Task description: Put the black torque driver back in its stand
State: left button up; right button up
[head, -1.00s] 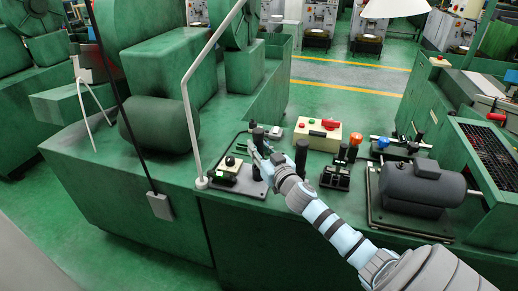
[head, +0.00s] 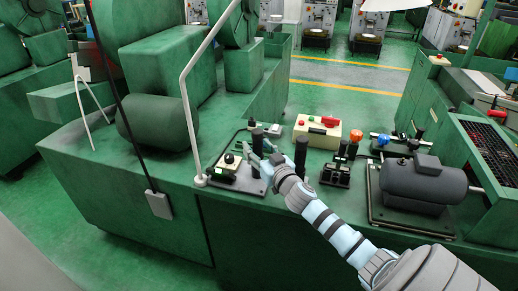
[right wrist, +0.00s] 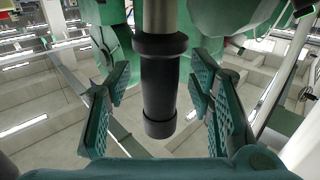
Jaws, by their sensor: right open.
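The black torque driver (head: 257,141) stands upright at the far end of a flat black base plate (head: 240,186), which appears to be its stand. My right gripper (head: 265,159) is open beside its handle in the head view. In the right wrist view the black handle (right wrist: 160,90), with a grey metal shaft, lies between the two spread finger pads (right wrist: 160,105), with a gap on both sides. The driver's lower end is hidden by my gripper, so I cannot tell how it is seated. My left gripper is out of view.
Another black cylinder (head: 301,154) stands right of my wrist. A cream box with red buttons (head: 317,132), a small rack with an orange-topped tool (head: 336,174) and a dark grey motor (head: 422,182) stand farther right. A white bent pole (head: 188,110) rises at the left.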

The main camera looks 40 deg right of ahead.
jog(key=s+a, duration=0.2)
jog(key=s, duration=0.9)
jog(key=shift+s+a, duration=0.2)
jog(key=shift+s, duration=0.2)
